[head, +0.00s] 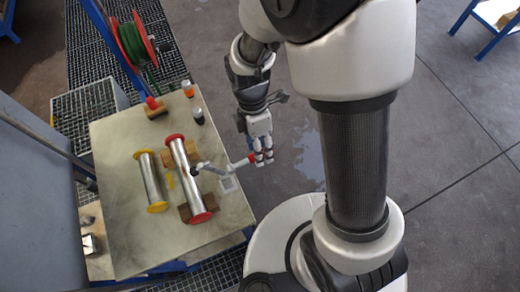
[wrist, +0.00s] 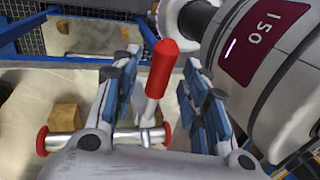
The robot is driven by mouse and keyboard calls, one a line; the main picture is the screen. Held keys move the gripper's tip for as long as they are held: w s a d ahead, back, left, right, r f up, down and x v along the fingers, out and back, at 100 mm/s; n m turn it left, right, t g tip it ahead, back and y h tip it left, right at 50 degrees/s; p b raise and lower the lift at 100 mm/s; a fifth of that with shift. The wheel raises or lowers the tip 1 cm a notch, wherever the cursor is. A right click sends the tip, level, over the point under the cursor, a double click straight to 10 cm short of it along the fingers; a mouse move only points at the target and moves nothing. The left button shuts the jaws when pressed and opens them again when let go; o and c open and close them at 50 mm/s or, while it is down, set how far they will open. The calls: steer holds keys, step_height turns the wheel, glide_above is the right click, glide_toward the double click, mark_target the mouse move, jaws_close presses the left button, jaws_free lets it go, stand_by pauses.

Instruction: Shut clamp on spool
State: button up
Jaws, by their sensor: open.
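The spool (head: 189,178) is a silver tube with red flanged ends, lying on brown blocks on the table. In the wrist view the silver tube (wrist: 65,144) runs across the lower part, with red ends. The clamp (head: 208,169) is a grey lever device at the spool's right side, its arm standing out to the right. Its red handle (wrist: 163,70) points up between my fingers in the wrist view. My gripper (head: 263,159) is open, with its fingers (wrist: 155,98) on either side of the handle and gaps to both. The clamp's jaw is partly hidden.
A second tube with yellow ends (head: 150,182) lies left on the table (head: 122,235). Small bottles (head: 198,116) and a red-topped item on a block (head: 154,107) stand at the back. A green reel (head: 132,42) is behind. Open floor (head: 300,150) lies right of the table.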

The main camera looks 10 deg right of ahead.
steer(key=shift+s+f, duration=0.1)
steer(key=shift+f, duration=0.2)
steer(key=shift+c, duration=0.3)
jaws_close()
stand_by(0.3)
